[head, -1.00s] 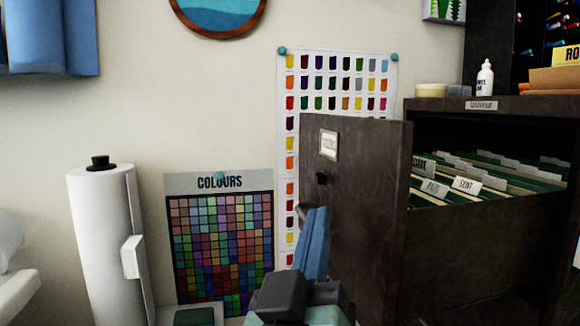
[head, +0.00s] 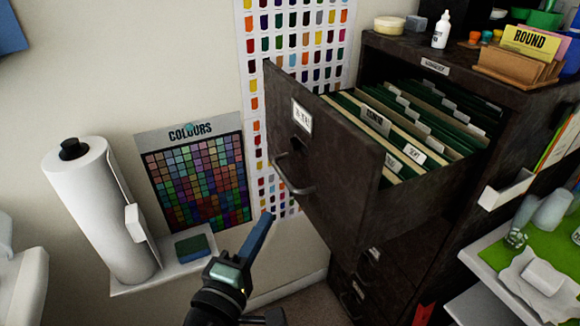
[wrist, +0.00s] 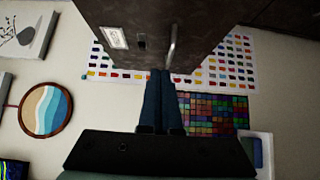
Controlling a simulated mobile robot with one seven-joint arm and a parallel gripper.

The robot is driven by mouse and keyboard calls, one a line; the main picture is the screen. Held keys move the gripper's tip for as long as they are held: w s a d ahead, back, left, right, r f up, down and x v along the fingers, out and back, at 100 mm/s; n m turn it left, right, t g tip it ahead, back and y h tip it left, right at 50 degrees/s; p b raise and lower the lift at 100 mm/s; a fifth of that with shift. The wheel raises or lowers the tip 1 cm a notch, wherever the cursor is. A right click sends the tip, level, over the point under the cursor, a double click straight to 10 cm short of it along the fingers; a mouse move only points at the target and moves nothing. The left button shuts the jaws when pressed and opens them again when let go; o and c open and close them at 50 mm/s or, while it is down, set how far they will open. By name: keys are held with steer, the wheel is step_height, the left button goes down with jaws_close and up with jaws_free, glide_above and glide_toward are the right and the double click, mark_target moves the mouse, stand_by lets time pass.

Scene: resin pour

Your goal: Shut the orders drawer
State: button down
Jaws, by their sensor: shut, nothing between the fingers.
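The orders drawer (head: 335,195) is the top drawer of a dark cabinet, pulled far out and full of hanging green and cream files (head: 405,130). Its front has a small label (head: 302,115) and a metal bar handle (head: 292,178). In the wrist view the drawer front (wrist: 195,25) fills the top middle, with the handle (wrist: 173,45) just beyond my fingers. My gripper (head: 265,222) has blue fingers, shut and empty, to the lower left of the drawer front. In the wrist view my gripper (wrist: 160,75) points at the drawer front; I cannot tell whether it touches.
A colour chart (head: 195,170) hangs behind. Closed drawers (head: 365,290) lie below. A cluttered table (head: 490,265) is at right. The cabinet top (head: 450,72) holds a bottle.

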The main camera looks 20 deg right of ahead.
steer(key=p, duration=0.1)
glide_toward(309, 172)
steer(key=w, duration=0.4)
steer(key=d+p, duration=0.1)
steer(key=d, duration=0.2)
steer(key=shift+r, duration=0.15)
steer(key=shift+w+d, duration=0.1)
steer(key=shift+d, duration=0.35)
